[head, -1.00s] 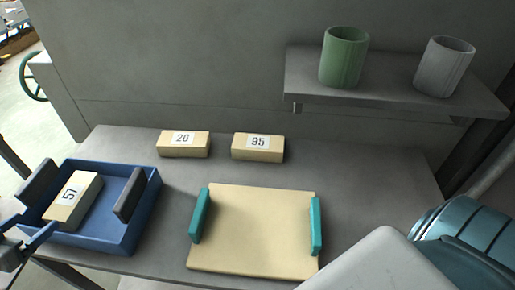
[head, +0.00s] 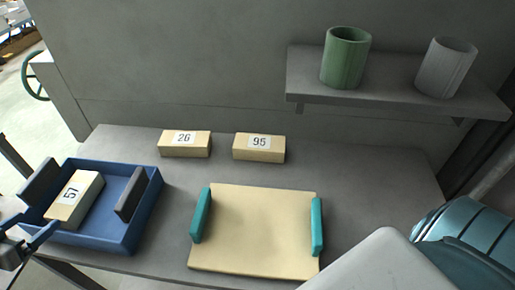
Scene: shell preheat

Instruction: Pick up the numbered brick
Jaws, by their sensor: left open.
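Three cream bricks with white number labels are in the head view. The brick marked 57 (head: 75,198) lies tilted inside the blue tray (head: 130,236) at the left. The brick marked 26 (head: 185,144) and the brick marked 95 (head: 259,148) lie apart on the grey table toward the back. My left gripper (head: 42,236) is at the left edge, open, beside the tray's near left corner and close to the brick marked 57. It is partly cut off by the picture edge. My right gripper is not in view.
A cream board (head: 254,230) with teal handles lies at the front middle of the table (head: 385,185). The tray has dark grip pads on its sides. A green cup (head: 345,60) and a grey cup (head: 446,67) stand on a shelf (head: 395,90). The table's right part is clear.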

